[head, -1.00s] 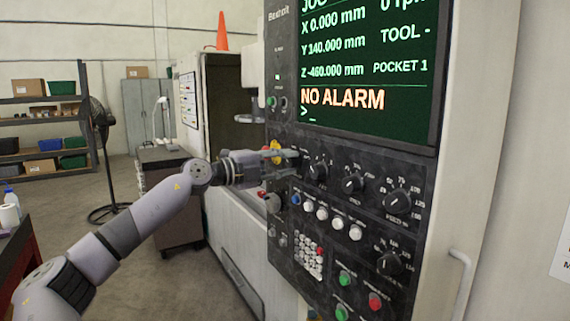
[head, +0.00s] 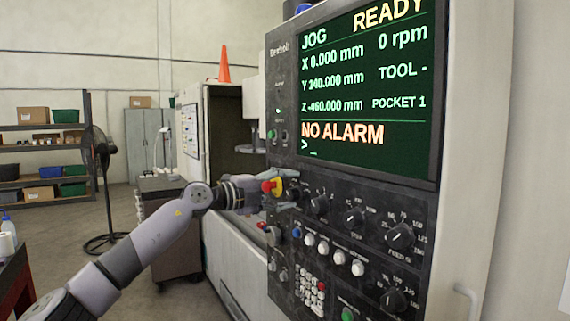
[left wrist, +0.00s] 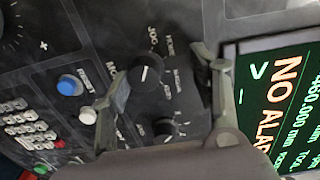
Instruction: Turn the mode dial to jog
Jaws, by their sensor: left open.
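The mode dial (left wrist: 147,74) is a black round knob in the left wrist view, with "JOG" and other labels around it. Its white pointer line is turned toward the JOG label side. My left gripper (left wrist: 158,62) is open, with one finger on each side of the dial. I cannot tell whether the fingers touch it. In the head view my left gripper (head: 286,190) is at the panel's left part, beside the red and yellow stop button (head: 272,186). The screen (head: 365,90) reads JOG, READY and NO ALARM. My right gripper is not in view.
More black knobs (head: 400,236) run to the right of the gripper. A row of buttons (head: 339,256), one blue and several white, and a keypad (head: 311,291) lie below. A fan (head: 102,180) and shelves (head: 45,165) stand at the far left.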

